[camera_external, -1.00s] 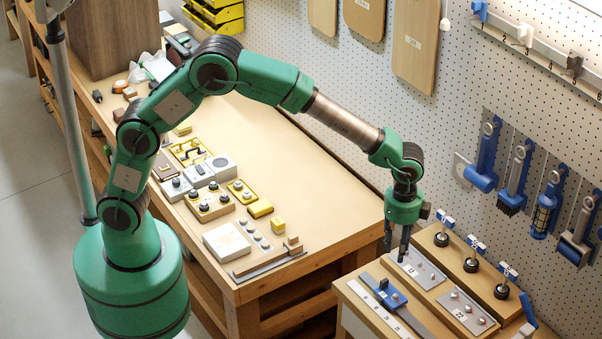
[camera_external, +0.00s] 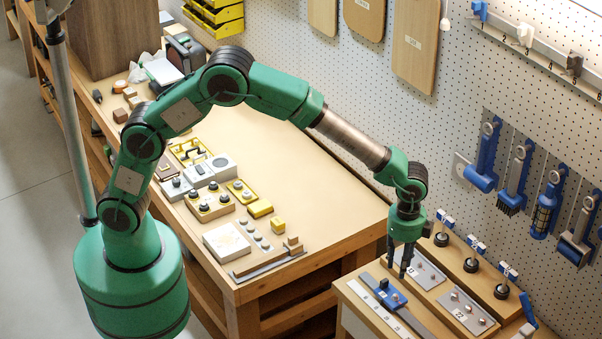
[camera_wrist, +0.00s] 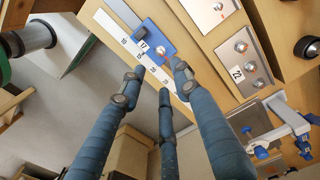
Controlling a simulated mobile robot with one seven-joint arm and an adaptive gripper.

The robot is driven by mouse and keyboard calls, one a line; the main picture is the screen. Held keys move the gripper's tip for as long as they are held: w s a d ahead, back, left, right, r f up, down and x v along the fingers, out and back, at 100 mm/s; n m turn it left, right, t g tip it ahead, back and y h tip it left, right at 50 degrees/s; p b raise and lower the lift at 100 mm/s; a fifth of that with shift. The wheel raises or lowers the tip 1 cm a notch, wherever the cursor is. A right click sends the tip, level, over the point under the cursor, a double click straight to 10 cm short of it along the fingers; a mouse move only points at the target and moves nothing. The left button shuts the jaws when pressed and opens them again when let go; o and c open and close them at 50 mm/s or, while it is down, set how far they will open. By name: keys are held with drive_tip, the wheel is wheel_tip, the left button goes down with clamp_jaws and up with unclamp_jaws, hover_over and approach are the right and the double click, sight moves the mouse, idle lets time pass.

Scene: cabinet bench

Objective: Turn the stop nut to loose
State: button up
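A blue stop block (camera_external: 390,294) sits on a flat rail with a numbered scale at the front left of the bench. My gripper (camera_external: 398,268) points down, just behind and above the block in the outside view. Its fingers (camera_wrist: 157,84) are spread apart with nothing between them, and the fingertips appear apart from the block.
Metal plates with silver knobs, one marked 22 (camera_wrist: 240,60), lie beside the rail. Several black-based posts with blue tops (camera_external: 441,232) stand behind. Blue tools (camera_external: 487,155) hang on the pegboard. A longer wooden table (camera_external: 300,190) stands to the left.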

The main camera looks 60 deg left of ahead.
sight(396, 294)
wheel_tip(396, 294, down, 12)
drive_tip(key=shift+r+b, duration=0.2)
drive_tip(key=shift+b, duration=0.7)
clamp_jaws()
